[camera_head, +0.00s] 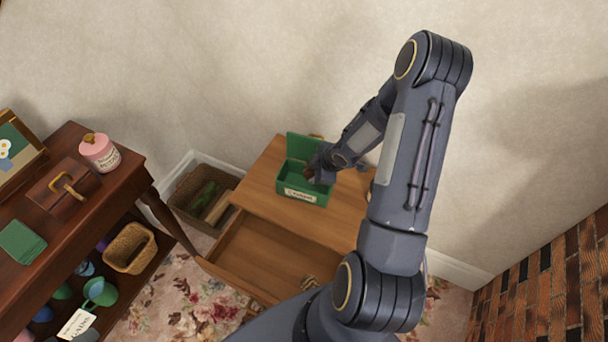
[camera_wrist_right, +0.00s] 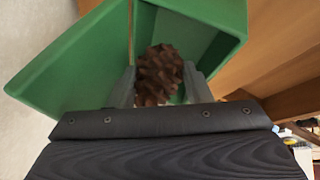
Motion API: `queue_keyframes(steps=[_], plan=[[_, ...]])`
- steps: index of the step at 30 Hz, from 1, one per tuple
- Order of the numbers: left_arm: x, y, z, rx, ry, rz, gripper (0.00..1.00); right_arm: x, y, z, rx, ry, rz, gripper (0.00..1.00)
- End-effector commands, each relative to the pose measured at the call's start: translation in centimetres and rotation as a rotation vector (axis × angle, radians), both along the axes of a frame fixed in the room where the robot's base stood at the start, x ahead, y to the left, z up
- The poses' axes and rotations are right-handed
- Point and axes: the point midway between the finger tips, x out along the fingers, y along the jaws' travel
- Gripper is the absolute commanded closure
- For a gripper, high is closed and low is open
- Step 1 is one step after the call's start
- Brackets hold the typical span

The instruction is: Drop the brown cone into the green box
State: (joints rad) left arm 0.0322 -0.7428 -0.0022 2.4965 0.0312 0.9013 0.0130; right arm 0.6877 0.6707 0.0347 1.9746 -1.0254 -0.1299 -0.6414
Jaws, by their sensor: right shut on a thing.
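The green box (camera_head: 294,189) stands with its lid raised on top of a small wooden cabinet, and a pale label is on its front. My right gripper (camera_head: 316,173) is over the box opening, with its arm coming in from the right. In the right wrist view the gripper (camera_wrist_right: 160,86) is shut on the brown cone (camera_wrist_right: 158,70), a scaly pinecone held between the two fingers. The green box (camera_wrist_right: 75,70) fills the view behind the cone. In the head view the cone (camera_head: 309,174) is small and partly hidden. My left gripper is not in view.
The wooden cabinet (camera_head: 255,195) has an open drawer (camera_head: 262,258) at its front. A dark wooden table (camera_head: 112,186) at the left holds a pink jar (camera_head: 100,153) and a green cloth (camera_head: 21,242).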

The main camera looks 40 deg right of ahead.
Motion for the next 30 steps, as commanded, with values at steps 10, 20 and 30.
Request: queue_keyframes(steps=[10, 20, 30], plan=[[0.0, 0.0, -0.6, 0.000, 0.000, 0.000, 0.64, 0.0, 0.0, -0.6, 0.000, 0.000, 0.000, 0.77], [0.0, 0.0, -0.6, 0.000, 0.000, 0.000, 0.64, 0.0, 0.0, -0.6, 0.000, -0.001, 0.000, 0.30], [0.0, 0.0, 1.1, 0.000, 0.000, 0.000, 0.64, -1.7, -0.4, 2.7, -0.001, -0.001, -0.004, 0.30]])
